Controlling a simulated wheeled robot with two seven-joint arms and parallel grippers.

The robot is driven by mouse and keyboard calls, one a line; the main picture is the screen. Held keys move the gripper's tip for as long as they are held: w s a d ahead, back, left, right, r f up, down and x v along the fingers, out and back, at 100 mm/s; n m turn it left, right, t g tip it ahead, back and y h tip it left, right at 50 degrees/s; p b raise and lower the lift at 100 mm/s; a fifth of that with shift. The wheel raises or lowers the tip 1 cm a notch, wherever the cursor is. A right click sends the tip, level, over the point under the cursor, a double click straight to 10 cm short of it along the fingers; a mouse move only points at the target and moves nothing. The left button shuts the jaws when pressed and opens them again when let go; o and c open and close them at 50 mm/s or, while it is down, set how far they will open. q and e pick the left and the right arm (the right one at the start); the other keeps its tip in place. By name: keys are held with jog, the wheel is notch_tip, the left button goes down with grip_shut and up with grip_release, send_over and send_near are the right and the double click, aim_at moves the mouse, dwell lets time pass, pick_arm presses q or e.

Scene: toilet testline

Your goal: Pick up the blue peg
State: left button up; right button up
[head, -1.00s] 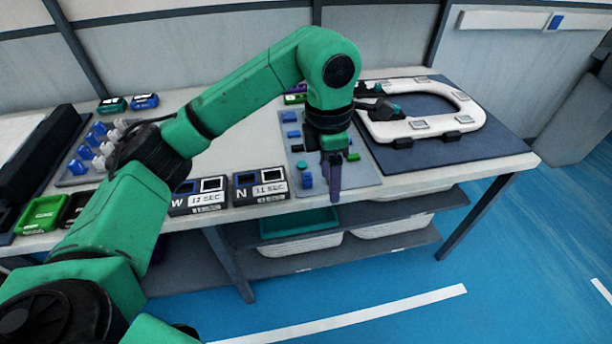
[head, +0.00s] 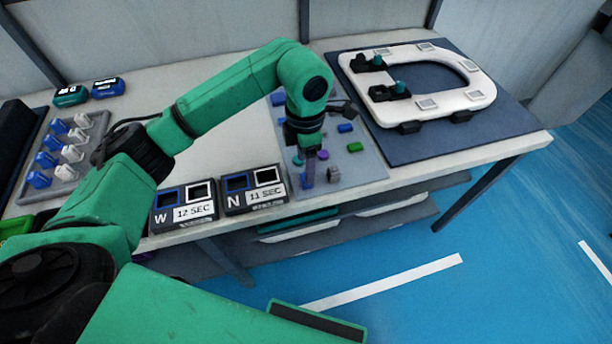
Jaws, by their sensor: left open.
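My left gripper (head: 310,178) points down over the front part of a grey mat (head: 366,166) that bears small coloured parts. It is open, and nothing shows between its fingers. Blue pieces lie on this mat: one (head: 345,128) right of the gripper, one (head: 278,99) at the back left, and one close to the fingers, partly hidden. Several blue pegs (head: 40,179) stand beside white ones in a grey rack (head: 62,190) at the left. I cannot tell which blue piece is the named peg. My right gripper is not in view.
Two label boxes, W (head: 184,205) and N (head: 253,189), stand left of the mat. A white toilet seat (head: 470,92) lies on a dark mat (head: 430,148) at the right. A green piece (head: 355,147) lies right of the gripper. Bare table shows behind the boxes.

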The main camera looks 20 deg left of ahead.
pick_arm(q)
jog(key=f, duration=0.1)
jog(key=f+p, duration=0.1)
jog(key=f, duration=0.2)
jog(key=shift+d+f, duration=0.15)
jog(key=shift+d, duration=0.15)
jog(key=shift+f, duration=0.15)
jog(key=shift+c, duration=1.2)
grip_shut()
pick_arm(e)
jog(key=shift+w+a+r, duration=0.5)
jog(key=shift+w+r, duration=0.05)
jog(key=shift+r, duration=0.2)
